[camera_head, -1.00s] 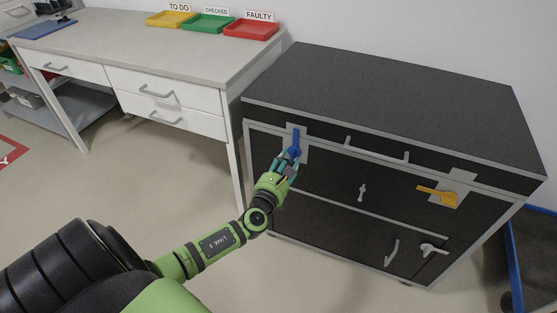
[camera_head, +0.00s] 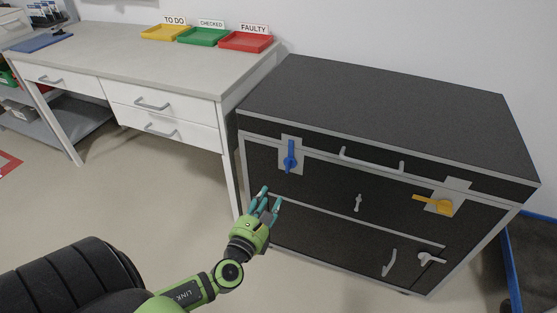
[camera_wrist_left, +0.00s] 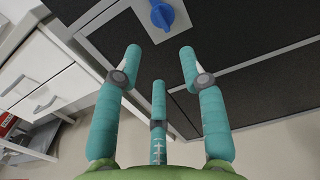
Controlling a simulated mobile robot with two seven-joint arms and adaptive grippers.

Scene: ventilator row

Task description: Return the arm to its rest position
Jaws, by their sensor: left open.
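My left arm comes in from the lower left of the head view. Its gripper (camera_head: 265,203), with a green palm and teal fingers, is open and empty in front of the black case (camera_head: 380,105). It is below and left of the blue latch handle (camera_head: 291,156), which stands upright and apart from the fingers. In the left wrist view the spread fingers (camera_wrist_left: 160,85) hold nothing, and the blue handle (camera_wrist_left: 162,14) shows beyond them at the top. My right gripper is not in view.
The case also has a yellow handle (camera_head: 434,203), lying sideways, and several grey handles. A white desk (camera_head: 130,62) with yellow, green and red trays (camera_head: 246,41) stands at the left. Open floor (camera_head: 130,200) lies left of my arm.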

